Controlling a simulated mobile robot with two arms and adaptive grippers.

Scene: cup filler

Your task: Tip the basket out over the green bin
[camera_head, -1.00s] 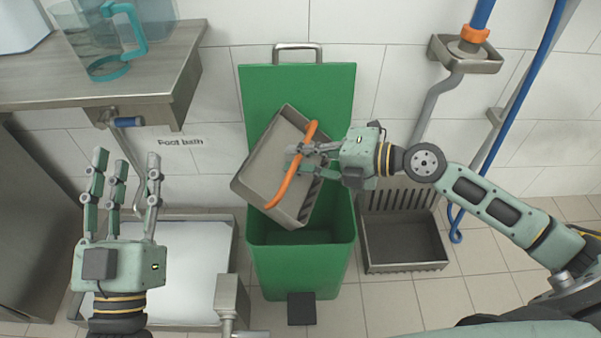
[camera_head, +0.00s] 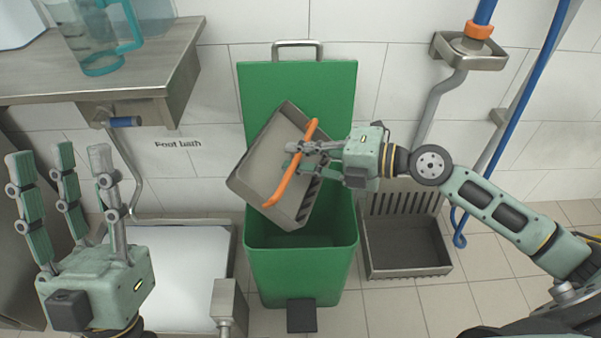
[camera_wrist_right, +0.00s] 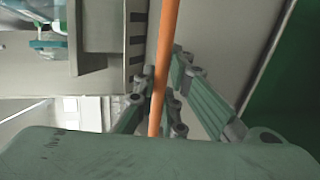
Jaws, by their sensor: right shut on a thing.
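The basket (camera_head: 262,158) is a grey metal tray with an orange handle (camera_head: 292,162) and slots along one side. It is tilted above the mouth of the green bin (camera_head: 300,268), and its inside looks empty. My right gripper (camera_head: 297,155) is shut on the orange handle, which also runs between the fingers in the right wrist view (camera_wrist_right: 160,75). The green bin stands with its lid (camera_head: 300,88) raised behind the basket. My left gripper (camera_head: 75,180) is open and empty, with its fingers up, left of the bin and apart from it.
A steel counter (camera_head: 110,72) with a clear teal-handled jug (camera_head: 95,40) is at upper left. A white foot bath (camera_head: 180,270) lies left of the bin. A grey slotted floor tray (camera_head: 405,245) and a blue hose (camera_head: 520,105) are on the right.

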